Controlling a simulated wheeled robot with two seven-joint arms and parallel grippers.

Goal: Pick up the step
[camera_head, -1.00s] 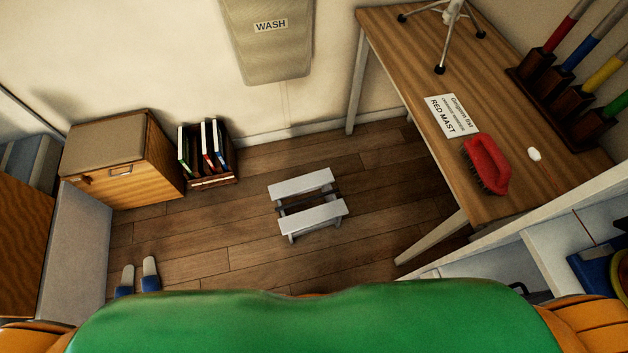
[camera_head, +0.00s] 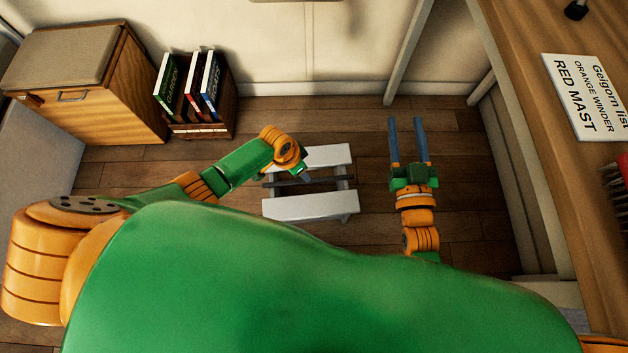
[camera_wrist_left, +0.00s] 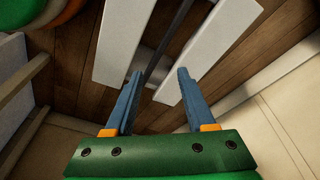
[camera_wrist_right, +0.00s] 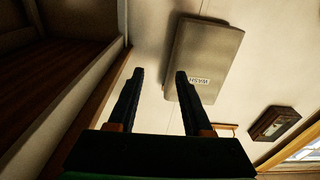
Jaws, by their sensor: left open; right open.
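The step (camera_head: 310,207) is a low white stool with two planks and a dark bar between them, standing on the wooden floor in the head view. My left gripper (camera_head: 307,177) is over its left part, mostly hidden by my own wrist. In the left wrist view its open fingers (camera_wrist_left: 159,74) point at the gap between the planks of the step (camera_wrist_left: 222,48), around the line of the dark bar, with nothing visibly held. My right gripper (camera_head: 406,122) is open and empty to the right of the step, and its fingers (camera_wrist_right: 159,73) point toward the wall.
A wooden table (camera_head: 530,130) with a "RED MAST" sign (camera_head: 585,95) stands on the right. A cushioned cabinet (camera_head: 112,95) and a book crate (camera_head: 205,130) are at the back left. Bare floor (camera_head: 365,118) lies between the step and the back wall.

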